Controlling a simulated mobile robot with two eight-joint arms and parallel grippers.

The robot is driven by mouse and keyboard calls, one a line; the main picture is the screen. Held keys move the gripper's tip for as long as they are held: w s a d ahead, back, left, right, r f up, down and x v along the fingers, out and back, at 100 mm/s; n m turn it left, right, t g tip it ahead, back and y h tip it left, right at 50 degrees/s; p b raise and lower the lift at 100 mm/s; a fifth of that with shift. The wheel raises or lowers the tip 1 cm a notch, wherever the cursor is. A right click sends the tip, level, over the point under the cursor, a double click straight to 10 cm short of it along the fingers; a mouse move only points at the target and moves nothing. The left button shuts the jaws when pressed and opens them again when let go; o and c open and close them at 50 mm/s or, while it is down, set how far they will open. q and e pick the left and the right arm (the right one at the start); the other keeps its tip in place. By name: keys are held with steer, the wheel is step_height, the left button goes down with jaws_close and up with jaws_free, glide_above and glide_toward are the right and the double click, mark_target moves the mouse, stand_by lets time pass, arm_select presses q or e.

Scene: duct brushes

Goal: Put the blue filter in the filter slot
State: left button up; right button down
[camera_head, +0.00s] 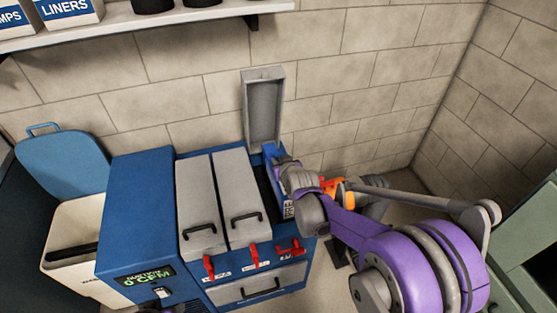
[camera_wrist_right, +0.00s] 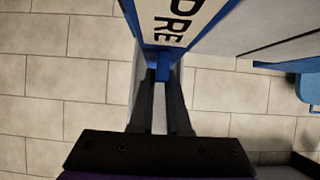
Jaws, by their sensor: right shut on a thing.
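The blue filter (camera_wrist_right: 190,22), with a white label lettered "RE" in the right wrist view, is held by a small blue tab between the fingers of my right gripper (camera_wrist_right: 161,82). In the head view the filter (camera_head: 289,208) is mostly hidden by my right gripper (camera_head: 287,172), at the right end of the blue machine. The filter slot (camera_head: 264,187) is the dark opening there, with its grey lid (camera_head: 263,110) standing up. The filter is at the slot's right side; I cannot tell whether any of it is inside.
Two shut grey lids (camera_head: 223,205) with black handles lie left of the slot. Red latches (camera_head: 254,256) line the machine's front, above a grey drawer (camera_head: 258,286). A display (camera_head: 146,278) reads 0 CFM. A blue-lidded bin (camera_head: 70,232) stands left; a block wall is behind.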

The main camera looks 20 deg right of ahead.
mark_target(290, 196)
step_height(290, 196, down, 11)
steer(key=b, duration=0.7)
steer(key=shift+b, duration=0.4)
steer(key=shift+r, duration=0.1)
stand_by(0.3)
steer(key=c, duration=0.8)
jaws_free()
steer(key=p+v, duration=0.1)
steer(key=v, duration=0.9)
steer(key=shift+s+r, duration=0.2)
steer(key=shift+s, duration=0.05)
steer(key=shift+s+r+p, duration=0.1)
steer(key=shift+r+p, duration=0.4)
steer(key=shift+p, duration=0.1)
step_height(290, 196, up, 4)
steer(key=p, duration=0.3)
steer(key=shift+r, duration=0.1)
